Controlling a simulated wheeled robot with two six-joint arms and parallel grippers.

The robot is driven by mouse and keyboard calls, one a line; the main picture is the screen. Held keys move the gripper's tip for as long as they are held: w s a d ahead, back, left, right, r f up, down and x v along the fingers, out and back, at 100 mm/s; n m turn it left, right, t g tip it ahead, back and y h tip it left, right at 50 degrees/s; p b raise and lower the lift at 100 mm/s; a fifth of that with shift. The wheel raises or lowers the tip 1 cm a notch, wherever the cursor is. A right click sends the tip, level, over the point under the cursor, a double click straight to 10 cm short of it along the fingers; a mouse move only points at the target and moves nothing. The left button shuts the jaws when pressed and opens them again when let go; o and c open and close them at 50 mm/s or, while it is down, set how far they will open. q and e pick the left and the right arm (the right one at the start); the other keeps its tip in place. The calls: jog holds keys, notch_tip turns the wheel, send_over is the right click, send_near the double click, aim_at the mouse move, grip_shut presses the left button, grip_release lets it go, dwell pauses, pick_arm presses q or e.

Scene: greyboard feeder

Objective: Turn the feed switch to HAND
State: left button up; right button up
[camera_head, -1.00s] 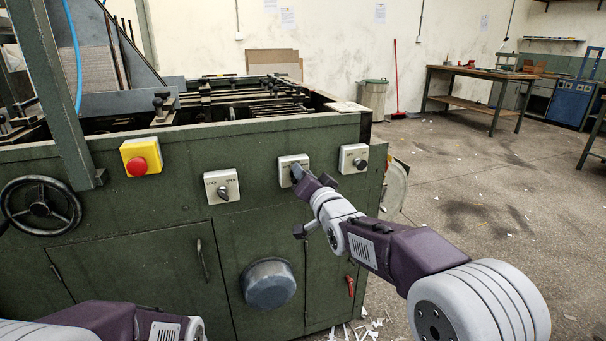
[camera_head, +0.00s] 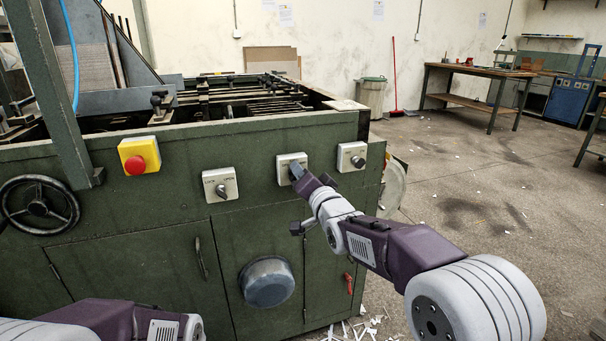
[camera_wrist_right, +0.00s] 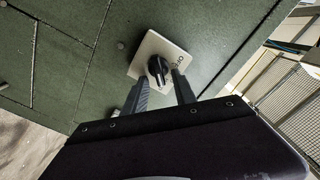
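Three grey-white switch plates with black knobs sit on the green machine front: a left plate (camera_head: 220,184), a middle plate (camera_head: 285,161) and a right plate (camera_head: 351,156). I cannot read which is the feed switch. My right gripper (camera_head: 295,171) is at the middle plate and partly hides it. In the right wrist view, one plate (camera_wrist_right: 150,48) carries a black knob (camera_wrist_right: 158,67); its lettering is not legible. There the right gripper's (camera_wrist_right: 161,84) two fingers stand apart, one on each side of the knob, with gaps visible. My left gripper is out of view; only its arm shows.
A yellow box with a red button (camera_head: 139,157) and a black handwheel (camera_head: 40,204) are to the left on the machine. A round grey housing (camera_head: 267,282) sticks out below the switches. The floor (camera_head: 470,210) to the right is open, with scattered scraps.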

jog(key=p+v, duration=0.2)
jog(key=v, duration=0.7)
